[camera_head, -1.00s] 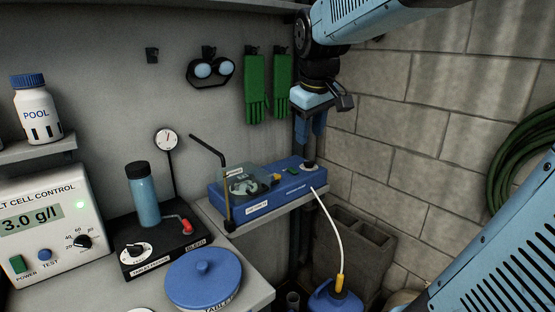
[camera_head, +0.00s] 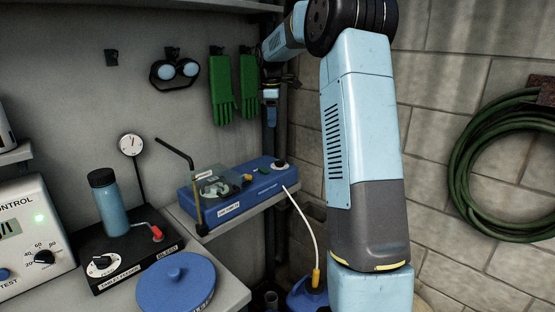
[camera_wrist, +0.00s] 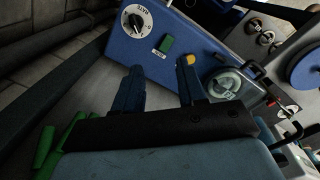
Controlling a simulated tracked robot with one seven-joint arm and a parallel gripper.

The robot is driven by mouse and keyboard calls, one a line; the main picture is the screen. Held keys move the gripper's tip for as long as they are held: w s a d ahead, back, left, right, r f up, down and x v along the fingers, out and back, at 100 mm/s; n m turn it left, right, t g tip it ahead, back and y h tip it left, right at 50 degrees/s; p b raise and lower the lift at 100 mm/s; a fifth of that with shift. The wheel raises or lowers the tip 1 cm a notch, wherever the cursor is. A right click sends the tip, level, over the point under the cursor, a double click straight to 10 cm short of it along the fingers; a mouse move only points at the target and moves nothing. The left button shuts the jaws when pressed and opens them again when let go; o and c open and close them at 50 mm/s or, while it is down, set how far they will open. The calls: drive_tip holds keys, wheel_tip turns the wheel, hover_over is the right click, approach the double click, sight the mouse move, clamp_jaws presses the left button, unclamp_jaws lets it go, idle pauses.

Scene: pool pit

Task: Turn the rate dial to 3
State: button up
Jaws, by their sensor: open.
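The rate dial appears to be the black knob on a round white plate at the end of the blue pump box (camera_head: 240,196). The knob shows in the head view (camera_head: 281,162) and larger in the wrist view (camera_wrist: 136,21). Its marks are too small to read, so I cannot tell its setting. My gripper (camera_head: 271,120) hangs above and behind the pump's dial end, fingers down and apart from it. In the wrist view my gripper (camera_wrist: 160,72) has its two fingers spread with nothing between them, and the knob lies beyond the left finger.
A green switch (camera_wrist: 166,44) sits beside the dial. A clear-covered pump head (camera_head: 214,183) and a thin upright rod stand at the box's other end. A white hose (camera_head: 306,222) runs down to a blue container (camera_head: 308,292). Green gloves (camera_head: 222,92) hang behind; a block wall is right.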

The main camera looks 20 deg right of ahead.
drive_tip(key=n, duration=0.2)
hover_over(280, 163)
wheel_tip(280, 163, down, 5)
drive_tip(key=shift+g+y, duration=0.3)
drive_tip(key=f, duration=1.3)
drive_tip(key=shift+w+a+f, duration=0.1)
drive_tip(key=shift+w+f, duration=0.1)
drive_tip(key=shift+w, duration=0.15)
drive_tip(key=shift+c, duration=0.4)
clamp_jaws()
